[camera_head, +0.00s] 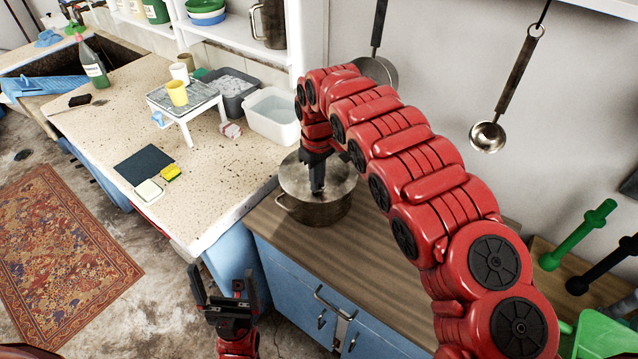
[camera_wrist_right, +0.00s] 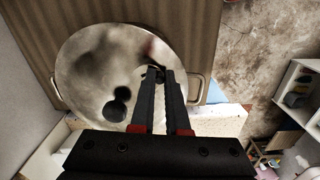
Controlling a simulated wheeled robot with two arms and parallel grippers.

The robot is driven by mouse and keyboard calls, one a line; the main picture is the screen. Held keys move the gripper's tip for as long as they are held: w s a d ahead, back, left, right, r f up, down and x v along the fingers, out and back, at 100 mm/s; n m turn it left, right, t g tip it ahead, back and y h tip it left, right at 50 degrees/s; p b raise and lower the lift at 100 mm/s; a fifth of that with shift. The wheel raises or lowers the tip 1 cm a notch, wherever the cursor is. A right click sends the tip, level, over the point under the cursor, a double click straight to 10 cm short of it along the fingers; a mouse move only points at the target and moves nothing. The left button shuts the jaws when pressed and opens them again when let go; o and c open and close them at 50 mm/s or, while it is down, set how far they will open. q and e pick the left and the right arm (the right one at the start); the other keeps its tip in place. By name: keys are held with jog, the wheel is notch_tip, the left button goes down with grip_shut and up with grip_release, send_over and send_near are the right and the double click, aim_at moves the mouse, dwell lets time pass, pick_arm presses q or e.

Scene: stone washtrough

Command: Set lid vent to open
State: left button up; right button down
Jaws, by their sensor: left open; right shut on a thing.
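A metal pot (camera_head: 322,213) with two side handles stands on the brown wooden counter, covered by a grey metal lid (camera_head: 294,180). The lid (camera_wrist_right: 90,65) fills much of the right wrist view and has a dark round knob (camera_wrist_right: 117,108). My right gripper (camera_head: 317,190) reaches down onto the lid. Its fingertips (camera_wrist_right: 158,73) are closed on a small dark piece by the lid's edge, the lid vent (camera_wrist_right: 155,71), mostly hidden by the fingers. The vent's setting cannot be read. My left gripper (camera_head: 224,285) is open and empty, in front of the blue cabinet.
The stone counter at left holds a white tub (camera_head: 272,117), a grey bin (camera_head: 232,90), a small white stand with a yellow cup (camera_head: 177,93), and a sponge (camera_head: 171,173). A ladle (camera_head: 488,136) hangs on the wall.

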jog(key=shift+a+m, duration=0.1)
jog(key=shift+m, duration=0.3)
dwell(0.3)
jog(key=c, duration=0.9)
grip_release()
jog(key=shift+r, duration=0.1)
jog(key=shift+w+r, duration=0.1)
jog(key=shift+r, duration=0.2)
notch_tip(320, 180, up, 17)
jog(key=p, duration=0.2)
